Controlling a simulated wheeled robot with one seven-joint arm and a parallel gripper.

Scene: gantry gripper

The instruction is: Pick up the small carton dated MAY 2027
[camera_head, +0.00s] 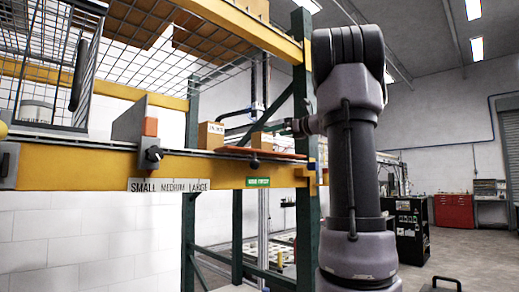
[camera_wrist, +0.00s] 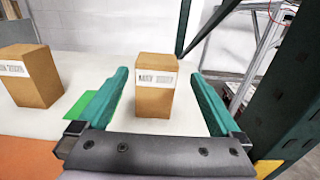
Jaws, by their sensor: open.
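Two small brown cartons with white labels stand on a pale shelf. In the wrist view one carton (camera_wrist: 154,98) stands upright between the two teal fingers of my gripper (camera_wrist: 163,95), with visible gaps on both sides. The other carton (camera_wrist: 35,88) stands to the left, outside the fingers. The labels are too blurred for me to read the dates surely. In the head view one carton (camera_head: 210,136) shows its label; the other (camera_head: 262,138) is at the right, close to my gripper (camera_head: 290,127), whose fingers are hard to make out. My gripper is open and empty.
A dark green post (camera_wrist: 287,95) rises close on the right in the wrist view. A green patch (camera_wrist: 84,108) lies between the cartons. In the head view a grey divider (camera_head: 128,122) and wire basket (camera_head: 50,110) stand left on the yellow-beamed shelf (camera_head: 90,168).

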